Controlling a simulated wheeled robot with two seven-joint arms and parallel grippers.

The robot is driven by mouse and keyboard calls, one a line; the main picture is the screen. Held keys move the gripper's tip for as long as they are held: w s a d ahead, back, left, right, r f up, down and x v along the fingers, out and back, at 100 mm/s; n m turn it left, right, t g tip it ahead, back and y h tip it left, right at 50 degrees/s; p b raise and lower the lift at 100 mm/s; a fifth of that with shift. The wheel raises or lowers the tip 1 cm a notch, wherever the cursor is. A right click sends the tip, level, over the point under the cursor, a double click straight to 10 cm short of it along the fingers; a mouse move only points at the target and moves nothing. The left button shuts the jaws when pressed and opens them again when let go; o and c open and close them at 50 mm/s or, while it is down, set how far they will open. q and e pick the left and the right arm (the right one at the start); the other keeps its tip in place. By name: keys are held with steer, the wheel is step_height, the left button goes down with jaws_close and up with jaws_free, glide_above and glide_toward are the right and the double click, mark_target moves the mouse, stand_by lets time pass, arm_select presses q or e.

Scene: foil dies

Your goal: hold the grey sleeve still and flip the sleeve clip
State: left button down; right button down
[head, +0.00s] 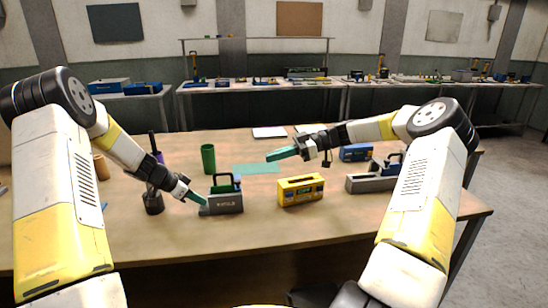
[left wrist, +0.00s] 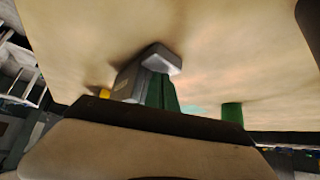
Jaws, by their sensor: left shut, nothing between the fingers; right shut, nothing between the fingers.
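A grey block with lettering on its front, which looks like the grey sleeve (head: 222,205), stands on the table left of centre. A green piece (head: 224,187) with a dark hoop rises from its top; I cannot tell if this is the clip. My left gripper (head: 196,198) is shut and empty, its teal fingertips right beside the sleeve's left end; I cannot tell if they touch. In the left wrist view the sleeve (left wrist: 130,82) and green piece (left wrist: 162,92) show beyond my wrist.
A yellow box (head: 300,190) stands right of the sleeve. A second grey block (head: 371,184) is further right, near a blue box (head: 356,152). A dark round-based stand (head: 154,201) is at left.

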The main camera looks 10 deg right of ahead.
arm_select(q)
steer(key=shift+w+r, duration=0.1)
steer(key=shift+r, duration=3.15)
